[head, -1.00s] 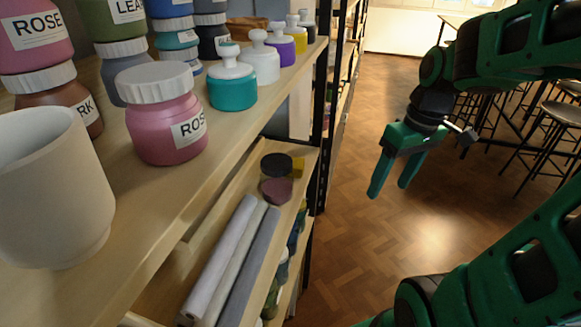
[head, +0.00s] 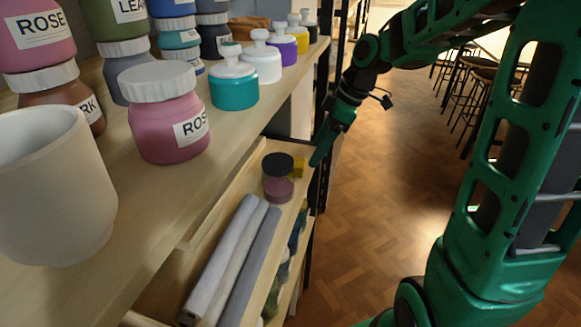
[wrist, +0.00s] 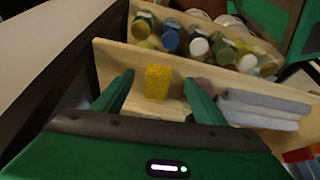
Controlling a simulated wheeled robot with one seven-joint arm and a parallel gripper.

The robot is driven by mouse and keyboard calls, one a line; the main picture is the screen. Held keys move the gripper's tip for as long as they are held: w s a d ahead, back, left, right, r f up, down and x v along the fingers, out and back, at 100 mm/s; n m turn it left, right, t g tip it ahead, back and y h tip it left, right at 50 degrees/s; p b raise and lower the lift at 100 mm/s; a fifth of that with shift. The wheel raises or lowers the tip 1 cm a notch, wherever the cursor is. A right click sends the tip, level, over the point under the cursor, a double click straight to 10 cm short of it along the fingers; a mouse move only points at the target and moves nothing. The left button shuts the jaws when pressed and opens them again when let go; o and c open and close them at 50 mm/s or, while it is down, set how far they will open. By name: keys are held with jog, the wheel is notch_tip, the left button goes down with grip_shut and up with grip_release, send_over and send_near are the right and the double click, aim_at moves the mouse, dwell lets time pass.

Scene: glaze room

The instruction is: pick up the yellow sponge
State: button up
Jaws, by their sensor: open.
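The yellow sponge (wrist: 158,82) stands on the lower shelf in the wrist view, between and beyond my two open fingers. In the head view the sponge (head: 299,167) is a small yellow patch behind the dark-lidded jar, near the shelf's far end. My gripper (head: 318,160) is at the edge of that shelf, just right of the sponge. In the wrist view my gripper (wrist: 158,92) is open and nothing is held in it. I cannot tell the exact gap between the fingertips and the sponge.
A dark-lidded jar (head: 278,178) stands close to the sponge. Grey rolls (head: 232,262) lie along the same shelf. The upper shelf (head: 190,205) with pots and jars overhangs part of it. A black post (head: 327,100) stands behind. The wooden floor (head: 390,230) is open to the right.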

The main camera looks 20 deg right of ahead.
aim_at(303, 163)
jog(key=w+a, duration=0.2)
jog(key=a, duration=0.1)
jog(key=shift+a, duration=0.3)
jog(key=shift+x, duration=2.65)
jog(key=shift+w+a+r, duration=0.1)
jog(key=shift+a, duration=0.1)
jog(key=c, duration=1.1)
